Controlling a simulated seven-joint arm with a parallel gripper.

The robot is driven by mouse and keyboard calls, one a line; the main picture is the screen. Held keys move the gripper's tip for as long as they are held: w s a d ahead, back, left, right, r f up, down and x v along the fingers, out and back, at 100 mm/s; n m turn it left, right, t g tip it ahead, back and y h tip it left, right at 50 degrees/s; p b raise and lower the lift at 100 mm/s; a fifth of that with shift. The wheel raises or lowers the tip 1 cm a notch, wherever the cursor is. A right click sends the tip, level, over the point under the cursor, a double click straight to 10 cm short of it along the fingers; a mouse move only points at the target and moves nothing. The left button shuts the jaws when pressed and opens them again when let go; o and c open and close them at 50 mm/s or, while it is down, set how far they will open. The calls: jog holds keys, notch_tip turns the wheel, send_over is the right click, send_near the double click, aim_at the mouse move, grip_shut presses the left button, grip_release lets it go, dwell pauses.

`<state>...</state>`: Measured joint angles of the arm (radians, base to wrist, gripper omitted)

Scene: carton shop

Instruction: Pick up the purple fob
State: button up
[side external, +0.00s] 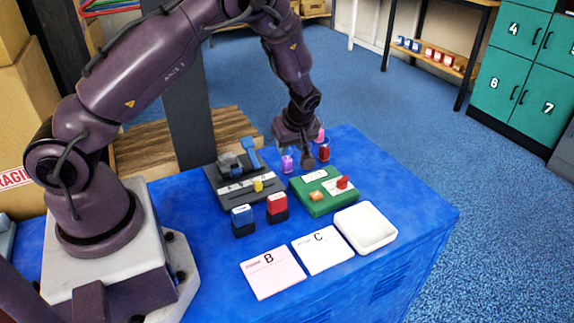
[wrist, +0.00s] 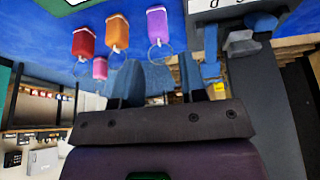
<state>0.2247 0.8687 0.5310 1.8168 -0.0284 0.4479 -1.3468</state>
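The purple fob (side external: 287,164) stands on the blue table just left of my gripper's fingers in the side external view. It also shows at the top of the wrist view (wrist: 158,23), with a ring hanging from it. My gripper (side external: 304,162) is low over the table among the fobs. In the wrist view my gripper (wrist: 160,75) has its two fingers apart with nothing held between them. The purple fob lies beyond the fingertips, apart from them as far as I can tell.
A red fob (wrist: 84,42), an orange fob (wrist: 117,32) and a pink fob (wrist: 100,68) are close by. A grey holder (side external: 238,188), a green board (side external: 322,204), two stamps, two cards and a white tray (side external: 366,244) take up the table's front.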

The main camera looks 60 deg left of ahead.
aim_at(287, 158)
jog(key=x, duration=0.7)
jog(key=shift+w+f, duration=0.1)
jog(key=shift+f, duration=0.05)
jog(key=c, duration=0.7)
